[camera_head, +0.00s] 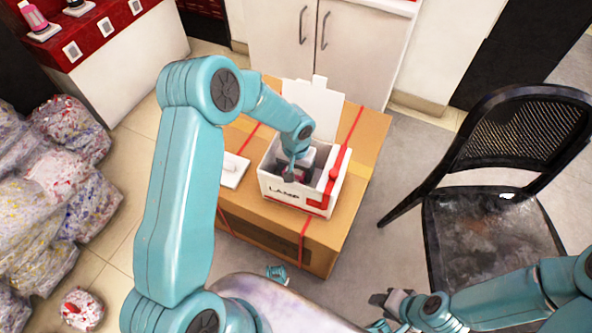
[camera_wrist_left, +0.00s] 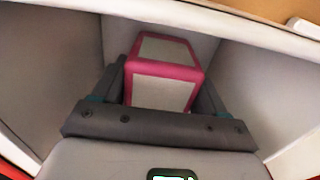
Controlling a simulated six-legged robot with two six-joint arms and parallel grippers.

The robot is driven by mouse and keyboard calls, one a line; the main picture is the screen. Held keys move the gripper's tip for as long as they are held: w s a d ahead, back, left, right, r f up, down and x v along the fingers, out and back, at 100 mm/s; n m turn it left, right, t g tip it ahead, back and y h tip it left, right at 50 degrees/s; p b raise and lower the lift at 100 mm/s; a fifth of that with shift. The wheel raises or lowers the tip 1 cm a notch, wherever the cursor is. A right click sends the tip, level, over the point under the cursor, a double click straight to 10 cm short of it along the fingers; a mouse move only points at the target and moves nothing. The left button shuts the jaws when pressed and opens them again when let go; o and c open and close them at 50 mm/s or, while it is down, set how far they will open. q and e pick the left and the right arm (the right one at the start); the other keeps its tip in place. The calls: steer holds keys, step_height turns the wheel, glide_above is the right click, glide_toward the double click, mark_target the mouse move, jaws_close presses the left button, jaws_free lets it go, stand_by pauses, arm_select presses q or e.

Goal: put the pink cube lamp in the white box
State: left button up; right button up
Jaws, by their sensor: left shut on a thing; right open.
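The white box (camera_head: 283,190) is open and marked "LAMP", with its lid flap standing up at the back. It stands on a large cardboard carton. My left gripper (camera_head: 298,172) reaches down inside the box. In the left wrist view my left gripper (camera_wrist_left: 160,100) is shut on the pink cube lamp (camera_wrist_left: 163,72), a cube with pink edges and pale grey faces, between the box's walls. In the head view the lamp is mostly hidden by the gripper. My right gripper (camera_head: 385,304) is open and empty at the lower right, away from the box.
The cardboard carton (camera_head: 361,145) has red straps. A small white item (camera_head: 233,170) lies on it left of the box. A black chair (camera_head: 492,225) stands at the right. Several stuffed clear bags (camera_head: 50,190) are piled at the left. A white cabinet (camera_head: 350,45) is behind.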

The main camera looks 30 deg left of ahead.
arm_select(q)
steer(key=shift+f, duration=0.25)
steer(key=o, duration=1.2)
steer(key=shift+r, duration=0.1)
steer(key=shift+r, duration=0.2)
step_height(320, 180, up, 11)
steer(key=p, duration=0.3)
steer(key=shift+r, duration=0.45)
steer(key=shift+s, duration=0.1)
